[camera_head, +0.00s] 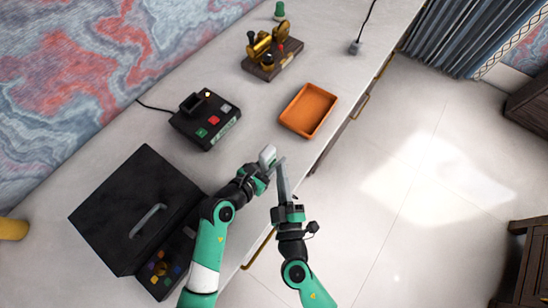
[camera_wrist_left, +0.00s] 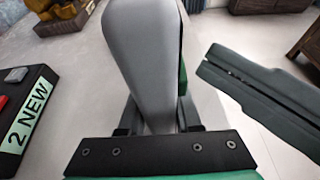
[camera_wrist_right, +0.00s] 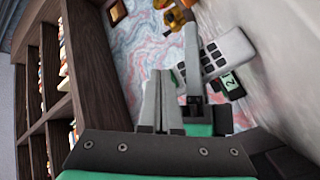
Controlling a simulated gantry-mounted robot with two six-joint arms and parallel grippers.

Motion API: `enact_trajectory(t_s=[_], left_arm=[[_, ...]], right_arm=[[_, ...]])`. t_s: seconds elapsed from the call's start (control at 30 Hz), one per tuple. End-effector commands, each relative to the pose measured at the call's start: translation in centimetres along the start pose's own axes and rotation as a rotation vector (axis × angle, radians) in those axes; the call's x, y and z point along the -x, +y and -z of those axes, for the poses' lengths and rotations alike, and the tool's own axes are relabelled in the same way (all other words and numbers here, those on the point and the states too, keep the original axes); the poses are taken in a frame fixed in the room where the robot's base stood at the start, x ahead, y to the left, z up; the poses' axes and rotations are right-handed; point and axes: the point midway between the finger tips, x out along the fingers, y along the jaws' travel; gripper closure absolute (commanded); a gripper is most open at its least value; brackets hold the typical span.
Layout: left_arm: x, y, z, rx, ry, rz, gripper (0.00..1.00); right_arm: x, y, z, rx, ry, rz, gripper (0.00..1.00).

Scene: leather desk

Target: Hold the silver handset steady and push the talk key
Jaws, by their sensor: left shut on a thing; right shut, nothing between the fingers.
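The silver handset (camera_head: 267,156) is held up above the desk's front part. My left gripper (camera_head: 259,168) is shut on it; it fills the middle of the left wrist view (camera_wrist_left: 145,60). Its keypad face with several dark keys shows in the right wrist view (camera_wrist_right: 228,54); I cannot tell which is the talk key. My right gripper (camera_head: 281,163) is shut and empty, its fingers close beside the handset. In the left wrist view its fingers (camera_wrist_left: 262,88) appear right of the handset, with a gap. In the right wrist view its tips (camera_wrist_right: 160,76) are left of the keypad.
A black answering machine (camera_head: 205,120) with coloured keys stands behind, its label reading "2 NEW" (camera_wrist_left: 28,117). An orange tray (camera_head: 308,110) lies near the desk edge. A brass device on a wooden base (camera_head: 270,55) stands farther back. A large black case (camera_head: 135,210) is at left.

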Motion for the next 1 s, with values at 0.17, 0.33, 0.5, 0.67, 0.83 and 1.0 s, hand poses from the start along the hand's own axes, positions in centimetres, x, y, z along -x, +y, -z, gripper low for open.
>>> enact_trajectory(t_s=[0.17,0.33,0.5,0.67,0.83,1.0], left_arm=[[0.0,0.0,0.0,0.000,-0.001,0.000,1.00],[0.0,0.0,0.0,0.000,-0.001,0.000,1.00],[0.0,0.0,0.0,0.000,-0.001,0.000,1.00],[0.0,0.0,-0.1,0.000,-0.001,0.000,1.00],[0.0,0.0,0.0,0.000,-0.001,0.000,1.00],[0.0,0.0,0.0,0.000,-0.001,0.000,1.00]], right_arm=[[0.3,0.2,-0.2,0.000,0.000,0.000,1.00],[0.3,0.2,-0.2,0.000,-0.001,0.000,1.00],[1.3,0.9,-1.0,0.000,-0.003,0.000,1.00],[2.6,1.9,-2.0,0.000,-0.003,0.000,1.00],[4.0,2.9,-3.0,0.001,-0.002,0.000,1.00],[4.5,3.3,-3.3,0.000,-0.001,0.000,1.00]])
